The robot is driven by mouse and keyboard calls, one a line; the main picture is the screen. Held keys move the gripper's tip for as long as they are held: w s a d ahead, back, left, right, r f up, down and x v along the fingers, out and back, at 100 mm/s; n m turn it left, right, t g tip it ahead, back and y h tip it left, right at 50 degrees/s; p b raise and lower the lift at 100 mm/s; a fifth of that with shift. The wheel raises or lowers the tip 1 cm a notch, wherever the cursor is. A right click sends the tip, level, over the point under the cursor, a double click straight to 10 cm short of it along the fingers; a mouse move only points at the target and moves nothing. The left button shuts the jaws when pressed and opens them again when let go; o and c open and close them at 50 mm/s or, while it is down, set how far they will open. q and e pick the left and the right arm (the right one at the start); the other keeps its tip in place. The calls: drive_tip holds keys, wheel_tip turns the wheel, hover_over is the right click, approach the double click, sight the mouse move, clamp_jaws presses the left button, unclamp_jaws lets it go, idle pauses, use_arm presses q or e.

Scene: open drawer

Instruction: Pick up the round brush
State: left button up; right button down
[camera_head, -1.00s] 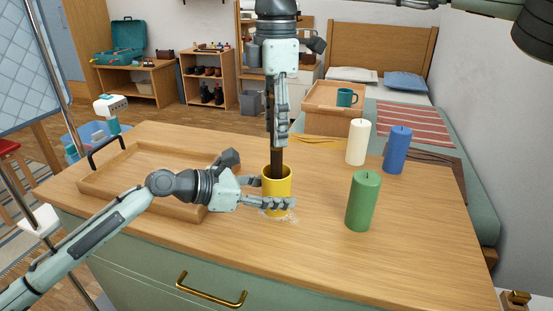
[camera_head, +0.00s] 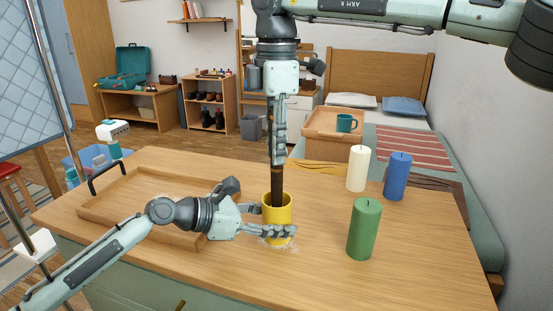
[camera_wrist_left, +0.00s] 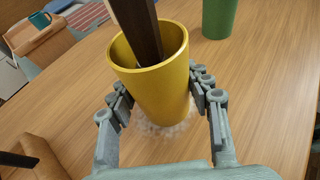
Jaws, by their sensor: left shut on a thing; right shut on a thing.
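The brush (camera_head: 277,187) shows as a dark brown handle standing upright in a yellow cup (camera_head: 277,214) on the table; its lower end is hidden inside the cup. My right gripper (camera_head: 277,158) points down from above and is shut on the handle's upper part. My left gripper (camera_head: 277,222) reaches in from the left and is shut around the cup. In the left wrist view the fingers flank the cup (camera_wrist_left: 158,85) on both sides, and the dark handle (camera_wrist_left: 137,30) leans against its inner wall. A whitish patch (camera_wrist_left: 155,132) surrounds the cup's base.
A green candle (camera_head: 364,230), a cream candle (camera_head: 357,168) and a blue candle (camera_head: 397,177) stand to the right. A wooden tray (camera_head: 100,209) with dark handles lies at the left. Bare table top (camera_head: 315,270) lies in front of the cup.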

wheel_tip(320, 180, up, 17)
drive_tip(key=shift+f, duration=0.15)
use_arm(q)
drive_tip(key=o, duration=1.3)
